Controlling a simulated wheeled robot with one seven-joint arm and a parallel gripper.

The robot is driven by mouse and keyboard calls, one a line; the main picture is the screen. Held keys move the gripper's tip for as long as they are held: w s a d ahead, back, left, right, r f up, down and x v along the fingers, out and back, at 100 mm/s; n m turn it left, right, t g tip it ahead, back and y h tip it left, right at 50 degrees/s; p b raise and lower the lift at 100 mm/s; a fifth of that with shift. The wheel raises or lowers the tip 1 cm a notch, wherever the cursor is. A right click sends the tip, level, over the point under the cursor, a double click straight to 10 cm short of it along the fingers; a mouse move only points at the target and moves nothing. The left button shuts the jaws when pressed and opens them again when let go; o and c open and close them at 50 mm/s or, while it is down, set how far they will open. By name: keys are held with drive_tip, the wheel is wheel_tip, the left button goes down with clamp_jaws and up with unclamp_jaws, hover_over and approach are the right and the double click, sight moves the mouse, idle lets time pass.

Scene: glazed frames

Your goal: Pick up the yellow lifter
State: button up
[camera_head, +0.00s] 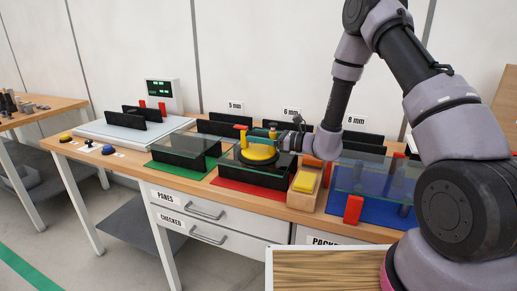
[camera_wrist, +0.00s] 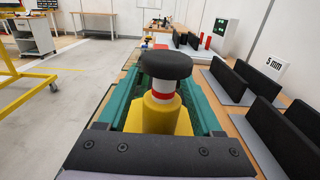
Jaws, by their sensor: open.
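In the wrist view the lifter (camera_wrist: 160,115) shows a black knob on top, a red and white band and a yellow body, standing upright. In the wrist view my gripper (camera_wrist: 160,95) is open, one finger on each side of the lifter's stem. I cannot tell whether either finger touches it.
A glass pane lies on the black rack (camera_head: 185,152) on the green mat, left. A yellow-topped wooden block (camera_head: 304,183) and a glass pane (camera_head: 372,180) over the blue mat are on the right. Black racks marked 5 mm, 6 mm and 8 mm line the back.

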drive_tip(key=shift+c, duration=0.4)
clamp_jaws()
idle(1.0)
